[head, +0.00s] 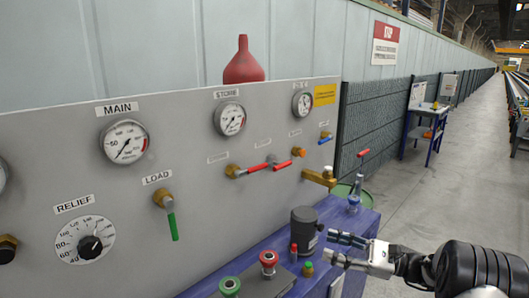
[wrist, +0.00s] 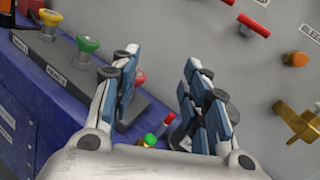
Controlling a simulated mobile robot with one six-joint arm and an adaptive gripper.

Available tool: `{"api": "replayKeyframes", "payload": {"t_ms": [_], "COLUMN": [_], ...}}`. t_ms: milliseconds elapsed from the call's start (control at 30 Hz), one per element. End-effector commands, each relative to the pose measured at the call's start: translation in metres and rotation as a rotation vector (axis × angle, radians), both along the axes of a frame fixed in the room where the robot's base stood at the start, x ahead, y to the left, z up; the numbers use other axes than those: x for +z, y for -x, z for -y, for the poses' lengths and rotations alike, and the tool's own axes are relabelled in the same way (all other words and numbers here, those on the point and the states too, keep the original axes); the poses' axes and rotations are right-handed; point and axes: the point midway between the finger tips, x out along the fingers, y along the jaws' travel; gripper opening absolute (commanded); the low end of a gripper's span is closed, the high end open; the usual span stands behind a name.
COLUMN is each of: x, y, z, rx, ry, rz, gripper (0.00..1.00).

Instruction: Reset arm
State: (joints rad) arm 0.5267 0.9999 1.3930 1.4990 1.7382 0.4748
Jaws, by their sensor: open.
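My gripper (head: 341,249) reaches in from the lower right in the head view, in front of the blue bench and to the right of a dark canister. In the wrist view its two blue-padded fingers (wrist: 155,92) stand apart with a gap between them. Nothing is held in the gap. Beyond the fingers in the wrist view are the bench top and the grey panel. My black arm link shows at the lower right of the head view.
The grey panel (head: 190,215) carries gauges, a green-handled LOAD valve (head: 170,216) and red levers (head: 255,168). The floor (head: 445,190) at right is open.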

Motion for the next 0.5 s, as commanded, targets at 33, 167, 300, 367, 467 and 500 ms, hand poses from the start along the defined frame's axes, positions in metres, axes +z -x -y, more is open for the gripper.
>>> {"api": "replayKeyframes", "payload": {"t_ms": [33, 167, 300, 367, 467, 500], "x": [0.019, 0.043, 0.06, 0.065, 0.071, 0.072], "y": [0.011, 0.049, 0.1, 0.124, 0.165, 0.181], "z": [-0.021, -0.066, -0.1, -0.11, -0.121, -0.124], "rx": [0.046, 0.162, 0.283, 0.336, 0.419, 0.453], "ry": [0.081, 0.296, 0.53, 0.631, 0.798, 0.864], "rz": [0.019, 0.062, 0.137, 0.178, 0.254, 0.291], "gripper": [0.42, 0.42, 0.42, 0.42, 0.42, 0.42]}}
